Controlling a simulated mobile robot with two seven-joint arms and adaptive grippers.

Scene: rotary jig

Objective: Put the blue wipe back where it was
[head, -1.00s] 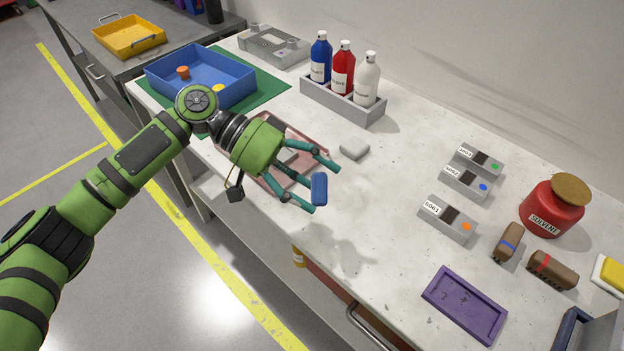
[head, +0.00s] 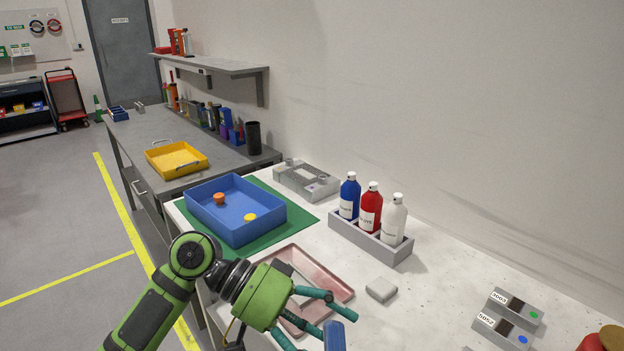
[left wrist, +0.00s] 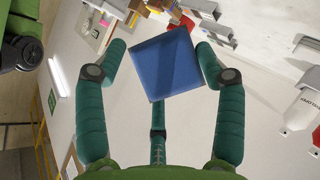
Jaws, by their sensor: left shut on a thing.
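The blue wipe (head: 334,336) is a small blue block held at the fingertips of my left gripper (head: 318,318), low in the head view. The left wrist view shows the wipe (left wrist: 166,64) as a blue square between the teal fingers of my left gripper (left wrist: 166,75). The gripper is shut on it and holds it in the air over the white bench. A pink tray (head: 336,282) lies on the bench behind the gripper, partly hidden by it. A pale grey block (head: 381,289) lies to the right of the tray. My right gripper is not in view.
A blue bin (head: 230,226) with an orange and a yellow piece stands on a green mat (head: 290,232). A grey rack (head: 372,247) holds blue, red and white bottles. Labelled grey blocks (head: 506,323) and a red jar (head: 592,343) are at right.

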